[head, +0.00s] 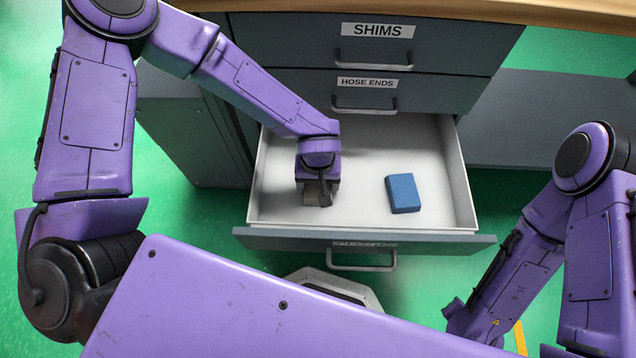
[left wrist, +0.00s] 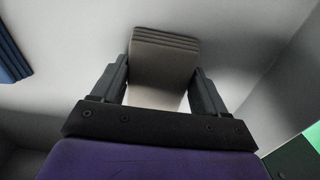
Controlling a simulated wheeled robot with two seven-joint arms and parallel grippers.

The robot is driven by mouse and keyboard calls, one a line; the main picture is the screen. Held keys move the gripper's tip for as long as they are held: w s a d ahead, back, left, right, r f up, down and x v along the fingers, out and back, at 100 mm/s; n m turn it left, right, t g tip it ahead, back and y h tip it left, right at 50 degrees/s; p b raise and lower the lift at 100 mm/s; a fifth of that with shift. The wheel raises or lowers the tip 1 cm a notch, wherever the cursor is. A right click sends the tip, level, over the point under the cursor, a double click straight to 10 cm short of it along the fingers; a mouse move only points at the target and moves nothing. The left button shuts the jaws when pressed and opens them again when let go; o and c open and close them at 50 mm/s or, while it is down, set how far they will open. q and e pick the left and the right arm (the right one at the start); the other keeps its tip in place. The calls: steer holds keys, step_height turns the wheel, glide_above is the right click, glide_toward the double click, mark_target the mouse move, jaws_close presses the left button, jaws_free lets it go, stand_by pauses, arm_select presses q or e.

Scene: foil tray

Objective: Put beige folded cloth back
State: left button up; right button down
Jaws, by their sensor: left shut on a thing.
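The beige folded cloth (left wrist: 163,62) shows in the left wrist view, its stacked layers at the far edge. It stands between the two dark fingers of my left gripper (left wrist: 160,85), which is shut on it. In the head view my left gripper (head: 317,192) points down inside the left part of the open drawer (head: 350,221); the cloth is mostly hidden there by the gripper. I cannot tell whether the cloth touches the drawer floor. My right arm shows at the right, but its gripper is not in view.
A blue folded cloth (head: 401,193) lies in the drawer to the right of my left gripper. Closed drawers labelled SHIMS (head: 440,52) and HOSE ENDS (head: 430,93) are above. The drawer floor between gripper and blue cloth is clear; its side walls bound it.

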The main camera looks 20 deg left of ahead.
mark_target(318, 186)
arm_select(q)
steer(key=o, duration=0.9)
steer(key=shift+f, duration=0.1)
steer(key=shift+o, duration=0.2)
step_height(318, 186, up, 12)
steer(key=p, duration=0.5)
steer(key=shift+r, duration=0.2)
